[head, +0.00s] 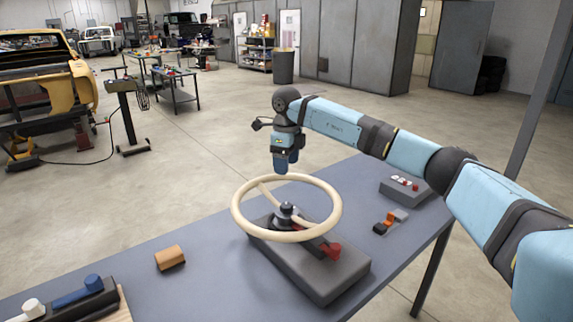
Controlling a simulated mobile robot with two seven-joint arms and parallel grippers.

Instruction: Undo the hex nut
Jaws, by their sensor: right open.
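A cream steering wheel (240,222) is mounted on a dark grey block (318,270) on the table. A dark hub piece (286,209) stands up at the wheel's centre; it is where a nut would sit, but it is too small to make out a hex shape. My right gripper (286,166) points down with blue fingertips, open, above the hub and near the wheel's far rim in the picture. It appears apart from the wheel and holds nothing that I can see. My left gripper is not in view.
The blue-grey table (210,290) also bears a tan block (170,257), a blue-headed mallet (78,291) and a white-headed one (30,308) at left. A red lever (331,251) is by the wheel. An orange-and-grey piece (390,222) and a grey box (405,192) lie right.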

